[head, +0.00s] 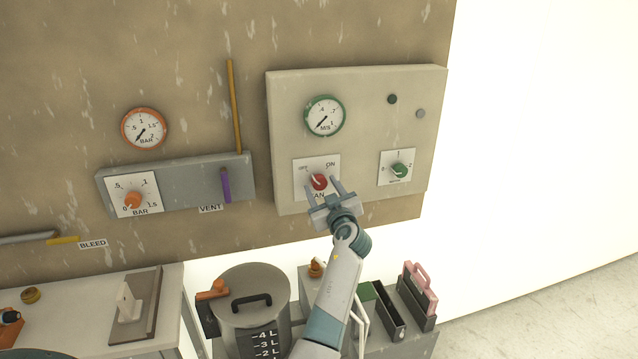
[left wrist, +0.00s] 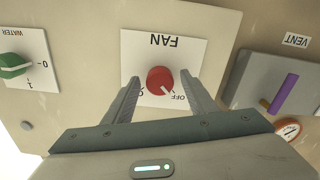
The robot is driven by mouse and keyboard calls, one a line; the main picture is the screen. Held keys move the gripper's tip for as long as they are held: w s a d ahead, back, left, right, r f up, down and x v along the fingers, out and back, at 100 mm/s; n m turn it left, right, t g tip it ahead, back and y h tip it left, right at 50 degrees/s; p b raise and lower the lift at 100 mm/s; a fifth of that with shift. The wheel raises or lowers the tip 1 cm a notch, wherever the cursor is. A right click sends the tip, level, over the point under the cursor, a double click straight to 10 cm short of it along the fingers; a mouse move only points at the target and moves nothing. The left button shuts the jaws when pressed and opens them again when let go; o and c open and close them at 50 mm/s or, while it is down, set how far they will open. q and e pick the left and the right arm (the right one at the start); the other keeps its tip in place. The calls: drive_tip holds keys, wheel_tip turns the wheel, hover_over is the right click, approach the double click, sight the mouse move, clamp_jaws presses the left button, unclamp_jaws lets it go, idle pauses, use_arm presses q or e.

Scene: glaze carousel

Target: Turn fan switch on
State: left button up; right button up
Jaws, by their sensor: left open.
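The fan switch is a red round knob (head: 319,181) on a white plate (head: 301,192) marked OFF and ON, low on the pale panel. Its white pointer is turned to the upper left, towards OFF. It also shows in the left wrist view as a red knob (left wrist: 160,80), upside down, with the pointer at OFF. My left gripper (head: 323,187) is open in front of the plate. In the left wrist view the fingers of my left gripper (left wrist: 160,76) stand on either side of the knob, with gaps. My right gripper is not in view.
A purple VENT lever (head: 225,185) and an orange BAR knob (head: 132,201) are left. A steel pot (head: 240,306) stands below.

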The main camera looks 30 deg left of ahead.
use_arm(q)
drive_tip(key=shift+d+r, duration=0.1)
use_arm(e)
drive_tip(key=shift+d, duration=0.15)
use_arm(q)
drive_tip(key=shift+c, duration=0.9)
drive_tip(key=c, duration=0.9)
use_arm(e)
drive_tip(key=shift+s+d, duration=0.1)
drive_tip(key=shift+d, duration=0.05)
